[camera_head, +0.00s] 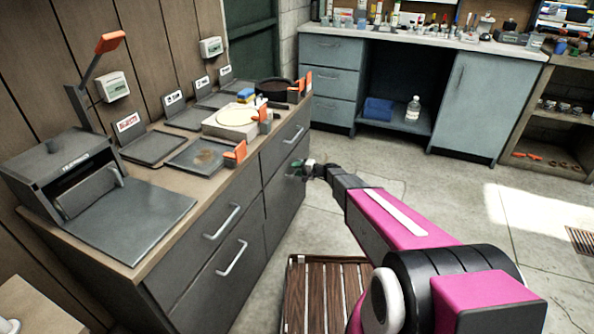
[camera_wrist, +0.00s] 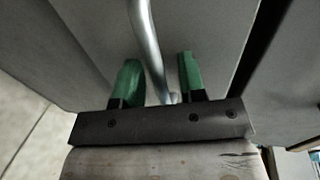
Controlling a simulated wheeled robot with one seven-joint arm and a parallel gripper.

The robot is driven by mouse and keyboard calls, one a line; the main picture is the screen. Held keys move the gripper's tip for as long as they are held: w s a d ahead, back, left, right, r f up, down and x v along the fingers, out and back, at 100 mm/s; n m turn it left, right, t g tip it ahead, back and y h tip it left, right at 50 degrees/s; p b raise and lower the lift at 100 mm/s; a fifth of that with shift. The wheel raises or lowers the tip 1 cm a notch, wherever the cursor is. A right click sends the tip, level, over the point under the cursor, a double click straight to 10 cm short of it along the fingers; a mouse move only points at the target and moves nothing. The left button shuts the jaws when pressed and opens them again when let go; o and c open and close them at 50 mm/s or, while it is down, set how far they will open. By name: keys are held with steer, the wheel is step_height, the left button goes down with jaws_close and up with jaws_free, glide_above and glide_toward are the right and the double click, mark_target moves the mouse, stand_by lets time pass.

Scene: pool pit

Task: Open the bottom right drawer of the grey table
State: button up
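The grey table (camera_head: 150,262) is a dark grey drawer cabinet with a wooden top, on the left in the head view. Its bottom right drawer (camera_head: 283,201) is at the far end, and I see no clear gap around its front. My gripper (camera_head: 304,170) is at that drawer's handle, which it partly hides in the head view. In the wrist view, my gripper (camera_wrist: 158,72) has its two green fingers apart, one on each side of the silver bar handle (camera_wrist: 147,35). Gaps show between the handle and both fingers.
Two more bar handles (camera_head: 232,257) are on the near drawers. A slatted wooden pallet (camera_head: 325,303) lies on the floor beside the cabinet. A blue-grey workbench (camera_head: 333,87) stands at the back.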

jaws_close()
steer(key=shift+d, duration=0.15)
steer(key=f+v, duration=0.3)
steer(key=v, duration=1)
steer(key=d+f+v, duration=0.1)
steer(key=f+v, duration=0.1)
steer(key=v, duration=1.2)
steer(key=shift+s+f, duration=0.2)
steer(key=shift+f, duration=0.2)
steer(key=shift+d, duration=0.1)
jaws_free()
steer(key=v, duration=1)
steer(key=shift+d, duration=0.4)
